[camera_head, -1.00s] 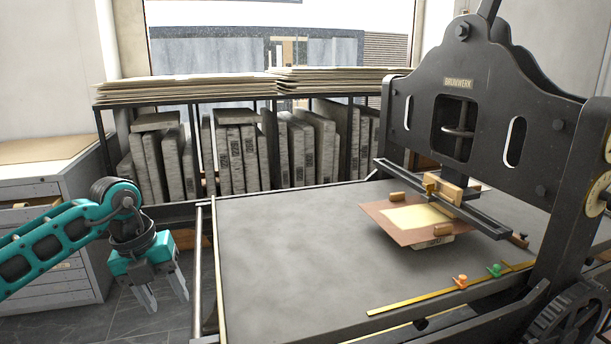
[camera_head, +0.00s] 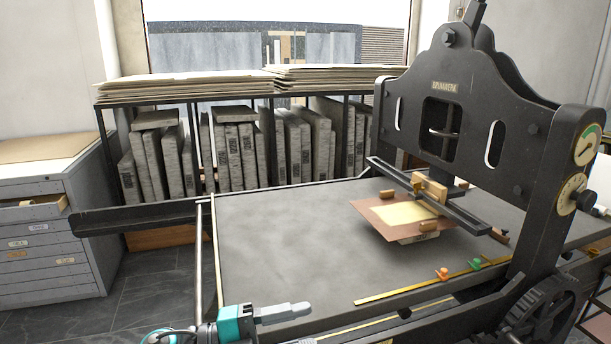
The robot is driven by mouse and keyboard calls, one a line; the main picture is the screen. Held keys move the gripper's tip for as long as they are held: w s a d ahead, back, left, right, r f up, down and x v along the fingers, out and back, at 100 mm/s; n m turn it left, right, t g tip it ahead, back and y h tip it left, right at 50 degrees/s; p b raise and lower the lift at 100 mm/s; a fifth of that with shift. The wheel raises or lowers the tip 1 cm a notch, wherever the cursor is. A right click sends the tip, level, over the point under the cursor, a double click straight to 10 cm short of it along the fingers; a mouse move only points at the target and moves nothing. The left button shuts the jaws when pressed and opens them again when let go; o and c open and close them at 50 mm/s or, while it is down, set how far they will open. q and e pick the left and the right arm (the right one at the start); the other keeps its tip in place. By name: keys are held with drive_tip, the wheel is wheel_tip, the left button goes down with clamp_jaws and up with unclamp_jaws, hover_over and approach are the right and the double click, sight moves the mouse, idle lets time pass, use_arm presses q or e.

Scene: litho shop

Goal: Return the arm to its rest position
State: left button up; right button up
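My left gripper (camera_head: 283,311) is low in the picture, beside the near left corner of the press bed (camera_head: 280,235). Its teal wrist housing (camera_head: 236,324) comes in from the bottom edge, and the grey fingers point right. I see the fingers side-on, so I cannot tell whether they are open or shut. Nothing shows held in them. Most of my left arm is below the frame. My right gripper is not in view.
The dark litho press (camera_head: 455,125) stands at right, with a brown sheet (camera_head: 375,212) under its scraper bar. A brass strip (camera_head: 400,292) lies along the bed's near side. Stone slabs (camera_head: 235,155) fill the rack behind. A drawer cabinet (camera_head: 50,235) stands left; floor between is clear.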

use_arm(q)
drive_tip(key=a+f+n+t+y+p, duration=0.1)
drive_tip(key=a+f+n+t+y, duration=0.1)
drive_tip(key=a+n+t+y, duration=0.5)
drive_tip(key=a+f+n+t+y+p, duration=0.1)
drive_tip(key=f+n+t+y, duration=0.3)
drive_tip(key=n, duration=0.7)
drive_tip(key=s+a+f+n+g+y+p, duration=0.1)
drive_tip(key=s+a+f+n+g+y, duration=0.1)
drive_tip(key=s+a+f+n, duration=0.2)
drive_tip(key=s+a+f+n+g+y+p, duration=0.1)
drive_tip(key=s+a+f+n+g+y, duration=0.1)
drive_tip(key=s+f, duration=0.6)
drive_tip(key=shift+s+a+f+n+y, duration=0.35)
drive_tip(key=shift+s+a+n+y, duration=0.4)
drive_tip(key=shift+a+n, duration=0.35)
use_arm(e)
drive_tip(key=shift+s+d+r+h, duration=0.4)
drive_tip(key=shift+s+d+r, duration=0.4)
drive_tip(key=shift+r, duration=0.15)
use_arm(q)
drive_tip(key=shift+c, duration=0.2)
